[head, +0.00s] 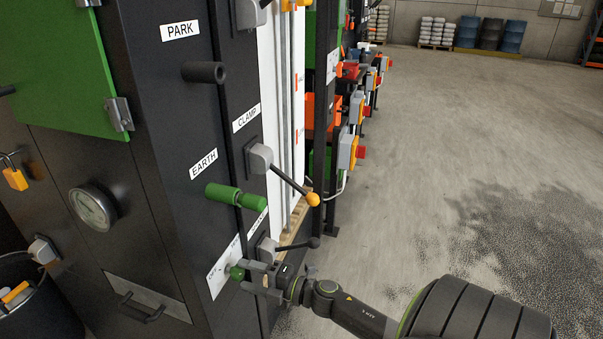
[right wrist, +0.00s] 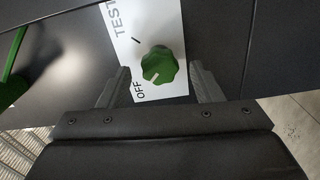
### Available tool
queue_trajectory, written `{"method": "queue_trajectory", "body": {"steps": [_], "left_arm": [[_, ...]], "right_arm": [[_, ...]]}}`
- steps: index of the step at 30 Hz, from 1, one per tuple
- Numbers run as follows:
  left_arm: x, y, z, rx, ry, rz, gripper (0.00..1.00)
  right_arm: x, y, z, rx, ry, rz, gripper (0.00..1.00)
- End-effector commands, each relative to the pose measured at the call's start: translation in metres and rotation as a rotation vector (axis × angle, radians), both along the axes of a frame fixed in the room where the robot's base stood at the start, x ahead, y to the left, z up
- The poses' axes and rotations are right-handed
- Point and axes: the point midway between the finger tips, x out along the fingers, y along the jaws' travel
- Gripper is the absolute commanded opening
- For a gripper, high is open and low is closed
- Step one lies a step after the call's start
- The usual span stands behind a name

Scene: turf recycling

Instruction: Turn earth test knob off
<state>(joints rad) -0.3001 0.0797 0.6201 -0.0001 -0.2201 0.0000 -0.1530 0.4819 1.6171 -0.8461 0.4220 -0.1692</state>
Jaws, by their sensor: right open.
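The green earth test knob (head: 237,272) is on a white plate (head: 221,272) low on the side of the dark cabinet. In the right wrist view the knob (right wrist: 159,65) sits on the plate (right wrist: 150,20), with "TEST" above left and "OFF" below left. I cannot clearly tell which mark it points to. My right gripper (head: 257,279) is open at the knob. In the right wrist view one finger of the gripper (right wrist: 159,72) is on each side of the knob, with gaps showing. My left gripper is not in view.
A green handle (head: 235,197) beside the "EARTH" label and an orange-tipped lever (head: 292,185) stick out above. A black-tipped lever (head: 291,245) is just above my right gripper. A black bucket (head: 50,310) stands at lower left. The concrete floor (head: 460,150) to the right is open.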

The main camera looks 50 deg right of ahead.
Motion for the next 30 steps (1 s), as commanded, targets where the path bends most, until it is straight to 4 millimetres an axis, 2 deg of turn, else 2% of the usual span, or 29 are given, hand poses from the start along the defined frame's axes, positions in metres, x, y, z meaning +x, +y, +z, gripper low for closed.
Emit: {"method": "queue_trajectory", "body": {"steps": [6,11,25,30], "left_arm": [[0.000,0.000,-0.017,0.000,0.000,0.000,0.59],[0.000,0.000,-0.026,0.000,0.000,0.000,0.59],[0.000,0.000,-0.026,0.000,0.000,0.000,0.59],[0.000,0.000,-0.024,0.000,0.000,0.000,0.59]], "right_arm": [[-0.042,-0.017,-0.005,-0.002,0.005,0.002,0.59],[-0.066,-0.027,-0.004,-0.001,0.006,0.002,0.59],[-0.124,-0.051,0.000,0.000,0.006,0.001,0.59],[-0.139,-0.057,-0.001,-0.001,0.004,0.000,0.59]]}}
